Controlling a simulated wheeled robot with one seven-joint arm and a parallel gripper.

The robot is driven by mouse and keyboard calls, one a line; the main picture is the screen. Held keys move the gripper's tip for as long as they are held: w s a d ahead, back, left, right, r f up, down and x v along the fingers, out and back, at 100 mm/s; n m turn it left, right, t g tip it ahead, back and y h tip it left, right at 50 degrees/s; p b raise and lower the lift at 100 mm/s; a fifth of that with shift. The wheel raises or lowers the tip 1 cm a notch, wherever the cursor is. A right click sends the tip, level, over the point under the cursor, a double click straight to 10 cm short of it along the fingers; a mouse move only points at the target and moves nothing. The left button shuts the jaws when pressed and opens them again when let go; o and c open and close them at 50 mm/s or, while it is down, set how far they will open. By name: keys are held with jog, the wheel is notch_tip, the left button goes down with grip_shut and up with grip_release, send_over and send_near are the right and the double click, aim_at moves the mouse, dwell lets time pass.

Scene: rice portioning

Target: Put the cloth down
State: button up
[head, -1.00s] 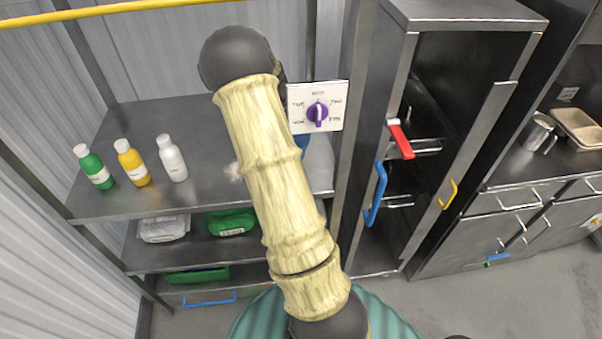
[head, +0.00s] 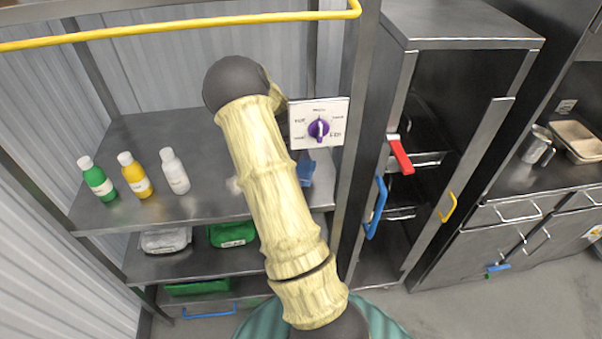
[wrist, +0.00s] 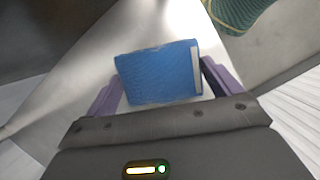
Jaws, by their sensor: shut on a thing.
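The cloth (wrist: 158,74) is a blue folded block with a pale strip along its right edge. In the wrist view it sits between the purple fingers of my gripper (wrist: 163,84), which is shut on it. In the head view a blue part of the cloth (head: 306,174) shows just right of my arm, over the right end of the steel shelf top (head: 215,128). My arm hides most of my gripper there. I cannot tell whether the cloth touches the shelf.
Green (head: 98,182), yellow (head: 136,178) and white (head: 175,173) bottles stand at the shelf top's left. A dial panel (head: 318,140) is on the right. Packs (head: 232,234) lie on the lower shelf. A steel cabinet (head: 460,60) stands right. The shelf top between bottles and arm is mostly clear.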

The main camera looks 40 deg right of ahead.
jog(key=shift+f+p, duration=0.55)
jog(key=shift+f, duration=1.3)
jog(key=shift+f, duration=0.15)
jog(key=o, duration=0.8)
jog(key=shift+s+r, duration=0.1)
jog(key=shift+r, duration=0.15)
jog(key=b+v, duration=0.3)
jog(key=v, duration=0.9)
jog(key=shift+f, duration=0.1)
